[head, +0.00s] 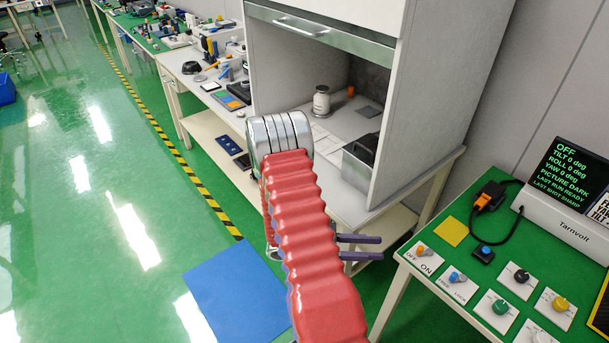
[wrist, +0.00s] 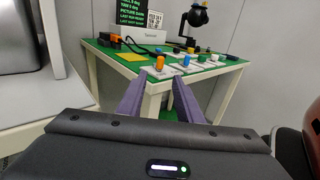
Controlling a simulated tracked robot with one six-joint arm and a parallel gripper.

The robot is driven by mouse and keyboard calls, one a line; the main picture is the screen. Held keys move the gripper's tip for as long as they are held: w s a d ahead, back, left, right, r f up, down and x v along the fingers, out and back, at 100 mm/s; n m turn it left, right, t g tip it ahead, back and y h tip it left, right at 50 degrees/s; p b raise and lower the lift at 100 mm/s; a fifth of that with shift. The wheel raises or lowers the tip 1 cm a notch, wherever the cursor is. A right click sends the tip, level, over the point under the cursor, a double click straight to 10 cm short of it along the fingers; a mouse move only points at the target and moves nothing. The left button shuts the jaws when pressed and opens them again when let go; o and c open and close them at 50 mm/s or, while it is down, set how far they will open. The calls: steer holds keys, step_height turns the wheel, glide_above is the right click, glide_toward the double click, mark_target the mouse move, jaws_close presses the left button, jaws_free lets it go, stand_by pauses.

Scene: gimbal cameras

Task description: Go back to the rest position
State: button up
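My gripper (head: 380,248) has two purple fingers that stand apart with nothing between them. It is left of the green control table (head: 440,254), partly behind my red arm in the head view. In the wrist view my gripper (wrist: 158,88) points at the front edge of the same green table (wrist: 125,66), and the gap between the fingers is empty. On the table are an orange-knobbed ON/OFF switch (head: 421,250) and several blue, green, black and yellow knobs. The display (head: 572,180) reads OFF, tilt, roll and yaw 0 deg, picture dark.
A white fume cabinet (head: 420,100) with a jar (head: 321,101) stands behind my arm. A black gimbal camera (wrist: 196,16) stands at the back of the green table. A blue mat (head: 235,295) lies on the green floor, which is open to the left.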

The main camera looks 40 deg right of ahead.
steer(key=s+a+f+m+y, duration=0.3)
steer(key=s+a+y, duration=0.1)
steer(key=a, duration=0.1)
steer(key=w+a+r+m+t+y, duration=0.3)
steer(key=a+r+m+y, duration=0.1)
steer(key=a, duration=0.4)
steer(key=w+a+r+m+t+y, duration=0.3)
steer(key=w+a+r+t, duration=0.65)
steer(key=a+r, duration=0.4)
steer(key=a+r+n+t+y, duration=0.1)
steer(key=a+r+t, duration=0.5)
steer(key=a+r, duration=0.4)
step_height(320, 180, up, 3)
steer(key=shift+s+f+n, duration=0.1)
steer(key=shift+s+n, duration=0.15)
steer(key=shift+n, duration=0.05)
steer(key=shift+t, duration=0.25)
